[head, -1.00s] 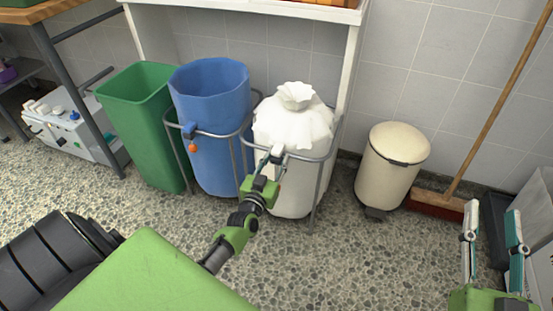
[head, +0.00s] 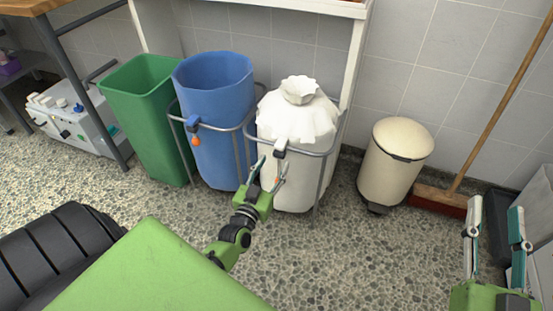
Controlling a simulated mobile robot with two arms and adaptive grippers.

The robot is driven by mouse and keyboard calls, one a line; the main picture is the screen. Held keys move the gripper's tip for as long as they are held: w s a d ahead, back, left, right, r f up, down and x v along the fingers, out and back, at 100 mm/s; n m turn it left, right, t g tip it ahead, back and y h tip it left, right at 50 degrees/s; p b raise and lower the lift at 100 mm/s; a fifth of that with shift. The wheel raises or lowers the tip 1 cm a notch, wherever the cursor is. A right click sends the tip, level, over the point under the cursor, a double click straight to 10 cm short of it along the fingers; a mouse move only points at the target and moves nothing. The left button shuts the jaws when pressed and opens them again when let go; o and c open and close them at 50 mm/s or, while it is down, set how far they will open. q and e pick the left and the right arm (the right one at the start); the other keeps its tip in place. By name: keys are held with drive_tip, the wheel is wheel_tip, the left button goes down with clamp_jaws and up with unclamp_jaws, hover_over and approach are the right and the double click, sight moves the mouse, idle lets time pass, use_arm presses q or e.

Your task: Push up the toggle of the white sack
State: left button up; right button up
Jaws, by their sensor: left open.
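The white sack (head: 290,175) stands in a metal ring stand, its top gathered into a closed, ruffled neck (head: 298,90). My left gripper (head: 273,160) is open, just below and in front of the toggle; whether a finger touches the sack I cannot tell. My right gripper (head: 495,204) is open and empty at the lower right, far from the sack.
A blue sack (head: 215,125) with its own blue toggle (head: 192,124) and orange ball stands left of the white one, beside a green bin (head: 150,120). A cream pedal bin (head: 395,165) and a broom (head: 440,204) are to the right. The speckled floor in front is free.

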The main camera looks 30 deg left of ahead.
use_arm(q)
drive_tip(key=shift+v, duration=2.85)
